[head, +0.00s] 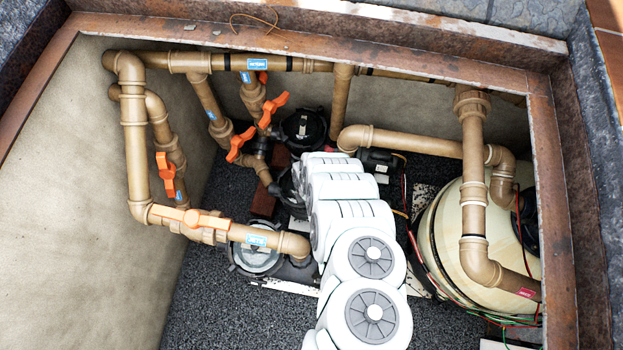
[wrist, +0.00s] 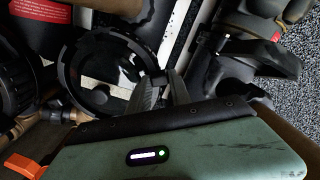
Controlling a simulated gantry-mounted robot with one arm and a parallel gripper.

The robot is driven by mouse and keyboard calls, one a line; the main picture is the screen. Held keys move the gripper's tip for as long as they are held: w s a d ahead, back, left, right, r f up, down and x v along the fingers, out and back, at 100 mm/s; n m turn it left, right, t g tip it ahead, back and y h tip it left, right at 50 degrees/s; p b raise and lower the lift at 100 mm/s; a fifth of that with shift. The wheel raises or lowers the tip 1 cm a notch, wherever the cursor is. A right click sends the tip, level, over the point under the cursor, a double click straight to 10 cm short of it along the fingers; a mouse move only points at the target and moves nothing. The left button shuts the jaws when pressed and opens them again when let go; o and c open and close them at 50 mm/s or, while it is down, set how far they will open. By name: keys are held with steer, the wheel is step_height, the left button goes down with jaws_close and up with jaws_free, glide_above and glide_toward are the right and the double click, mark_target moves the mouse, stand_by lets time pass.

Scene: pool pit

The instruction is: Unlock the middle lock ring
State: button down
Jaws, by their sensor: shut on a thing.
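The middle lock ring (wrist: 68,62) is a black ring around a dark, glossy lid, left of centre in the wrist view. My gripper (wrist: 163,84) is at the ring's right edge, with its dark fingers shut on a part of the ring; the exact contact is hard to see. In the head view a dark part of the middle ring (head: 286,190) shows left of my white arm. My arm covers the rest of the ring and the gripper there.
Another black lid (head: 303,127) is farther back, and a pump with a clear lid (head: 257,257) is in front. Brown pipes (head: 133,130) with orange valve handles (head: 240,142) crowd the left side. A cream tank (head: 452,225) stands right. Gravel floor (head: 225,310) is free at the front.

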stand_by(0.4)
steer(key=c, duration=1.2)
jaws_free()
step_height(320, 180, up, 11)
steer(key=p, duration=0.5)
steer(key=shift+f, duration=0.1)
steer(key=shift+c, duration=0.4)
